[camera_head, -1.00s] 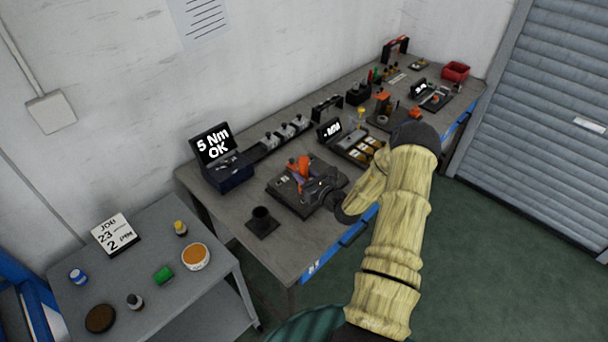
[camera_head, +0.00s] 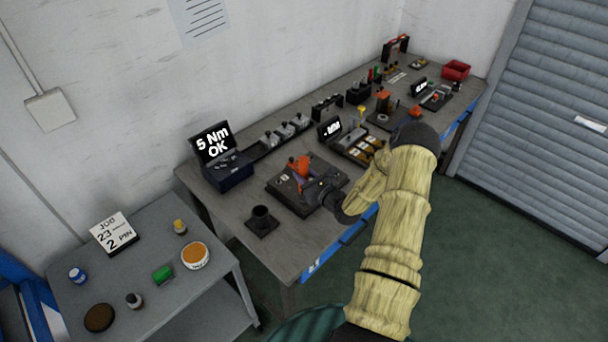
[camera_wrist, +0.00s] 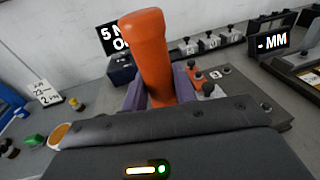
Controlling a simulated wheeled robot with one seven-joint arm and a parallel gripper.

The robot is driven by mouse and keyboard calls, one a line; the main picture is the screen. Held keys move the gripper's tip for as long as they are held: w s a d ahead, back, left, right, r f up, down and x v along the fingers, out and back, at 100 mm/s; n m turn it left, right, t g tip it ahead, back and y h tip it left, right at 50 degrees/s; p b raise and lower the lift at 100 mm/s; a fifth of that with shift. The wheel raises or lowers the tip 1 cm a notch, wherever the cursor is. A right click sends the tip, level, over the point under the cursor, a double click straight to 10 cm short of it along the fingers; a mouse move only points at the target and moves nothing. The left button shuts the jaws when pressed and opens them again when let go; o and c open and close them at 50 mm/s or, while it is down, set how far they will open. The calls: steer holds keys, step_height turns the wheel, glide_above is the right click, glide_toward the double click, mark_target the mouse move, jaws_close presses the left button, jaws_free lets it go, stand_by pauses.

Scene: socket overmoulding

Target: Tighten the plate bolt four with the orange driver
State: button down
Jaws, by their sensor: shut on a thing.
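The orange driver (camera_wrist: 155,55) stands nearly upright between the purple-grey fingers of my gripper (camera_wrist: 160,90) in the wrist view. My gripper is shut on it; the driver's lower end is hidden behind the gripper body. In the head view the orange driver (camera_head: 301,165) is over the dark plate fixture (camera_head: 285,193) on the bench. Small bolts show on the plate (camera_wrist: 270,112) in the wrist view, beside the driver. I cannot tell which bolt, if any, the driver tip touches.
A screen reading "5 Nm OK" (camera_head: 213,145) stands behind the fixture. A black cup (camera_head: 261,217) is in front-left of it. A "MM" display unit (camera_head: 331,128) and trays stand to the right. A side table (camera_head: 140,270) holds small jars.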

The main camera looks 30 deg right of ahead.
mark_target(307, 169)
steer(key=shift+s+f+b, duration=0.1)
steer(key=shift+f+b, duration=0.45)
steer(key=shift+f, duration=0.45)
stand_by(1.8)
steer(key=shift+r, duration=0.1)
steer(key=shift+r+p, duration=1.85)
steer(key=shift+r, duration=0.8)
